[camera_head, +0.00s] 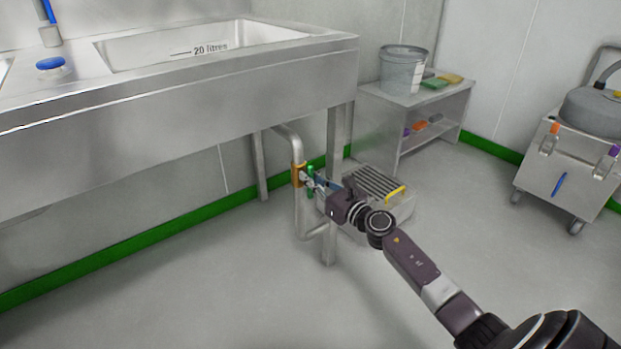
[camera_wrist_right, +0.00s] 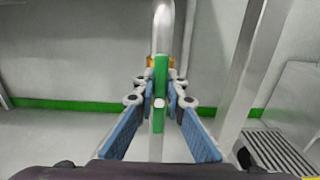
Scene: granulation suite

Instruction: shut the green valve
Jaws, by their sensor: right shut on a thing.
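The green valve handle (camera_head: 310,180) sits on an orange-brown valve body (camera_head: 298,175) on the grey drain pipe (camera_head: 297,148) under the sink. In the right wrist view the green handle (camera_wrist_right: 159,88) stands upright, in line with the pipe, between my fingers. My right gripper (camera_head: 313,182) reaches the valve from the right. In the right wrist view the same gripper (camera_wrist_right: 160,98) has its blue-padded fingers on both sides of the handle and is shut on it. The valve body is mostly hidden behind the handle there. My left gripper is not in view.
The steel sink (camera_head: 200,90) overhangs the pipe, and its leg (camera_head: 333,150) stands just right of the valve. A grated box (camera_head: 378,188) with a yellow handle lies behind my gripper. A shelf unit (camera_head: 410,105) with a bucket (camera_head: 402,70) and a wheeled cart (camera_head: 565,165) stand further right.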

